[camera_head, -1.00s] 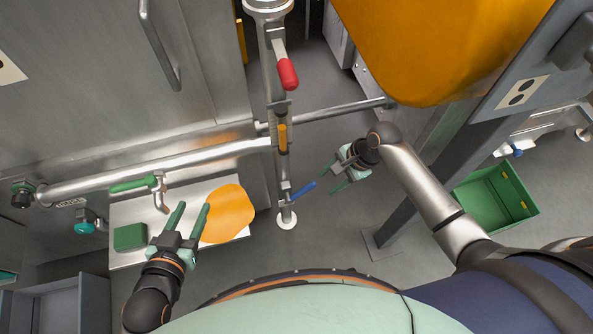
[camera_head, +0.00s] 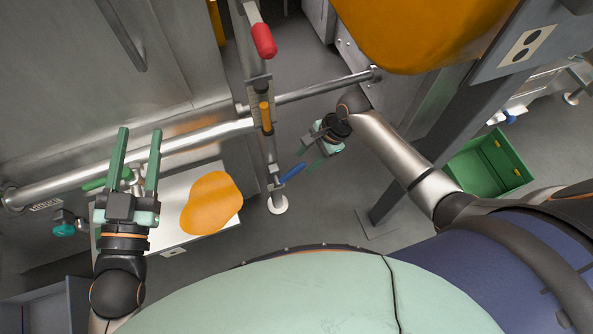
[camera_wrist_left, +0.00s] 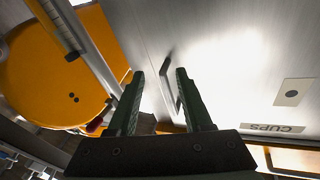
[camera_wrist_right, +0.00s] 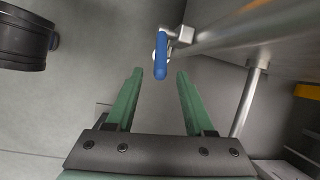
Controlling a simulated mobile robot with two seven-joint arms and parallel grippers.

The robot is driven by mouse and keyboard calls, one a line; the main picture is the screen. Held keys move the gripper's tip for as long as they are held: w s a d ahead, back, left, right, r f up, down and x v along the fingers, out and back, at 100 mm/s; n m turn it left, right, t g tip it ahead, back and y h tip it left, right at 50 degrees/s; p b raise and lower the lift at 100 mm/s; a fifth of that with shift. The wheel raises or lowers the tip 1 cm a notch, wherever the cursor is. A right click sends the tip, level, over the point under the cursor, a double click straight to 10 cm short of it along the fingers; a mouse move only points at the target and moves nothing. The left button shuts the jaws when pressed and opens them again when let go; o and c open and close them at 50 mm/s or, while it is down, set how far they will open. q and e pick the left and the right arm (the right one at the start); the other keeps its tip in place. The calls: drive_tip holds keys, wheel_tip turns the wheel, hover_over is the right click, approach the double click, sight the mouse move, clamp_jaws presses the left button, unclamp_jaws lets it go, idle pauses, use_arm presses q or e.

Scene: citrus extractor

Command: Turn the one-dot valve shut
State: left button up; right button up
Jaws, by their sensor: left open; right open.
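Several lever valves show in the head view: a red handle (camera_head: 263,40), an orange handle (camera_head: 266,117), a blue handle (camera_head: 292,173) and a green handle (camera_head: 94,184). I cannot tell which is the one-dot valve. A plate with one dot (camera_wrist_left: 293,92) shows on the metal panel in the left wrist view. My left gripper (camera_head: 139,134) is open and empty, in front of the long pipe, partly covering the green valve. My right gripper (camera_head: 311,150) is open beside the blue handle, which lies ahead between its fingers (camera_wrist_right: 161,68), apart from them.
The long horizontal pipe (camera_head: 190,137) crosses to the vertical pipe. A two-dot plate (camera_head: 528,45) is on the right machine; two dots also mark the orange tank (camera_wrist_left: 40,85). A "CUPS" label (camera_wrist_left: 274,128) is on the panel. A green crate (camera_head: 470,168) stands right on the floor.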

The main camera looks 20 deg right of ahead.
sight(304, 163)
drive_tip(key=b+x, duration=0.1)
drive_tip(key=x, duration=0.2)
drive_tip(key=shift+a+f+b, duration=0.1)
drive_tip(key=shift+f+b, duration=0.15)
drive_tip(key=shift+b, duration=0.1)
drive_tip(key=b+x, duration=0.1)
drive_tip(key=x, duration=0.2)
drive_tip(key=shift+b, duration=0.3)
use_arm(q)
drive_tip(key=s+d+r+m+t+h, duration=0.1)
drive_tip(key=s+r+m+h, duration=0.2)
drive_tip(key=r, duration=0.4)
drive_tip(key=s+r+m+t+h, duration=0.2)
drive_tip(key=s+r+m+h, duration=0.2)
drive_tip(key=r+h, duration=0.2)
drive_tip(key=shift+d+r+t, duration=0.3)
drive_tip(key=shift+d+r, duration=0.05)
drive_tip(key=shift+r, duration=0.15)
use_arm(e)
drive_tip(key=shift+a+f, duration=0.15)
drive_tip(key=shift+f, duration=0.15)
use_arm(q)
drive_tip(key=shift+s, duration=0.1)
use_arm(e)
clamp_jaws()
